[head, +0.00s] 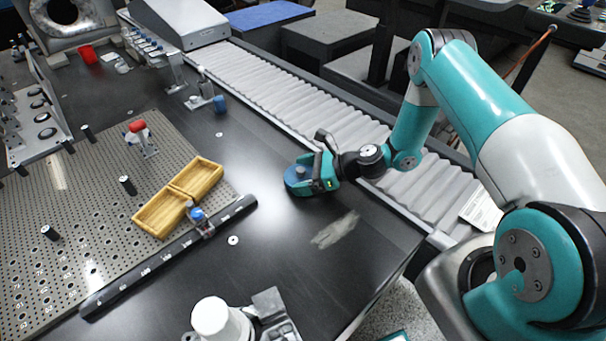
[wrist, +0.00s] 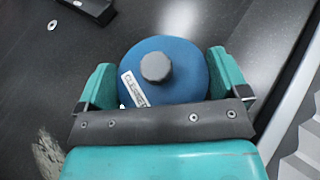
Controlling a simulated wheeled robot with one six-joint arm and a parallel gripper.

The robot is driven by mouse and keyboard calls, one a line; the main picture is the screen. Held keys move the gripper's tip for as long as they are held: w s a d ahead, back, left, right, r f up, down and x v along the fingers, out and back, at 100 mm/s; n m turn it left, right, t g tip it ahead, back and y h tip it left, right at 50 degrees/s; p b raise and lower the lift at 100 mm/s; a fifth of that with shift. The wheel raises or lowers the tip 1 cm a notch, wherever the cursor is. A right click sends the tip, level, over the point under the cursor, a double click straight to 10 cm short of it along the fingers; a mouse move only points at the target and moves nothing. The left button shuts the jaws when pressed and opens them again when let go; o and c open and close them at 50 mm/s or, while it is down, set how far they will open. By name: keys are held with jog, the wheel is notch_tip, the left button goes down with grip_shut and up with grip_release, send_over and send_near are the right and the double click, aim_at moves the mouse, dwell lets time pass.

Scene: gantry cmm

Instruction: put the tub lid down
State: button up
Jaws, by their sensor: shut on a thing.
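The tub lid (wrist: 185,72) is a round blue disc with a grey knob and a white label, seen from above in the wrist view. In the head view the tub lid (head: 298,181) shows at the end of my arm, over the dark table. My gripper (wrist: 165,82) has its teal fingers on either side of the lid, shut on it. In the head view my gripper (head: 312,177) is low over the table near its right edge. Whether the lid touches the table is hard to tell. The lid's underside is hidden.
The dark table (head: 275,245) is bare around the lid, with a pale scuff in front. A wooden tray (head: 163,213) sits on the perforated plate (head: 85,230) to the left, behind a black scale bar (head: 150,268). Ribbed grey bellows (head: 335,122) run along the right.

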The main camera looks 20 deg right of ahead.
jog(key=shift+f+b, duration=0.3)
jog(key=shift+f, duration=0.2)
